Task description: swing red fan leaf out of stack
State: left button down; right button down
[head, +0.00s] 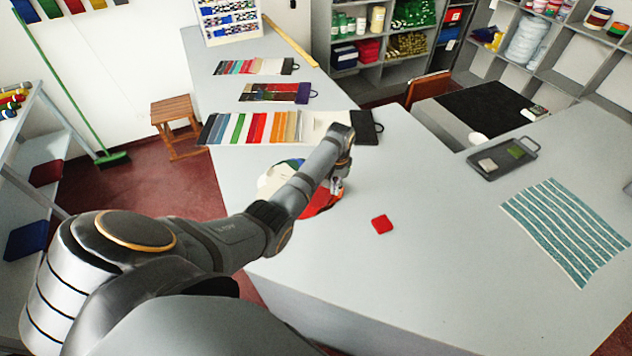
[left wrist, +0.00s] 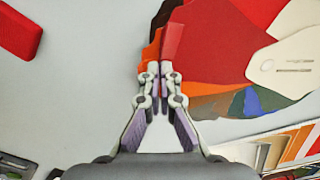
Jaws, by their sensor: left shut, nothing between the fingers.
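The fan of colour leaves lies on the counter, mostly behind my left arm in the head view. There, a red leaf (head: 322,203) shows below the arm, with white, blue and green parts above it. In the left wrist view the broad red leaf (left wrist: 215,50) spreads from a cream cover (left wrist: 290,65), with orange, blue and green leaves at its edges. My left gripper (head: 338,188) is at the fan's edge, shut and empty. In the left wrist view its fingertips (left wrist: 160,66) are at the orange and red leaf tips; contact is unclear. My right gripper is out of view.
A small red square (head: 381,224) lies on the bare counter right of the fan. Several swatch cards (head: 255,127) lie behind it. A grey tray (head: 503,158) and a blue striped cloth (head: 567,228) lie to the right. The counter's front middle is clear.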

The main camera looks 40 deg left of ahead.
aim_at(331, 197)
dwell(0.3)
pick_arm(q)
jog(key=shift+s+d+m, duration=0.15)
jog(key=shift+s+m, duration=0.95)
jog(key=shift+s, duration=0.2)
jog(key=shift+s+f, duration=0.1)
jog(key=shift+s, duration=0.15)
jog(key=shift+s+m, duration=1.05)
jog(key=shift+m, duration=0.05)
